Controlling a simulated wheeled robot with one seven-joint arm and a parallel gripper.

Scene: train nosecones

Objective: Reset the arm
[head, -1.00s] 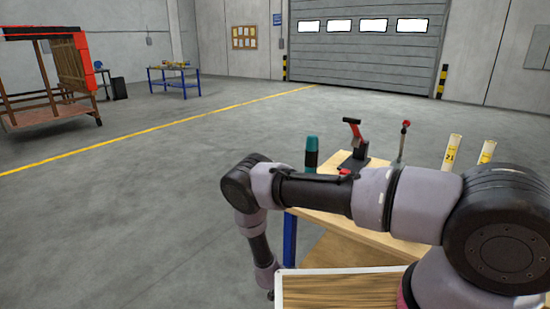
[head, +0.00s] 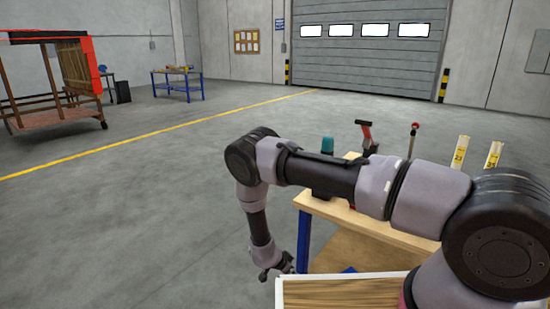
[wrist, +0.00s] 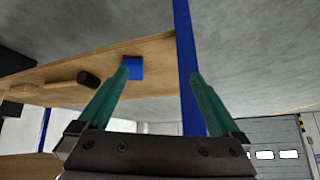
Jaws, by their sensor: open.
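My arm crosses the right side of the head view, with its elbow bent and the forearm hanging down. My gripper (head: 277,271) is low in that view, left of the workbench's blue leg and partly hidden by the white-edged wooden panel. In the wrist view my gripper (wrist: 160,74) shows two teal fingers spread apart with nothing held between them. A blue block (wrist: 134,67) shows near the left fingertip, and a blue post (wrist: 188,60) shows beyond the gap. I cannot tell their distance from the fingers.
The wooden workbench (head: 345,212) carries a teal-topped item (head: 327,146), a red-handled tool (head: 366,136), a red-knobbed lever (head: 412,140) and two yellow-white tubes (head: 460,152). The white-edged panel (head: 340,291) lies close in front. Open floor (head: 130,230) is at left.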

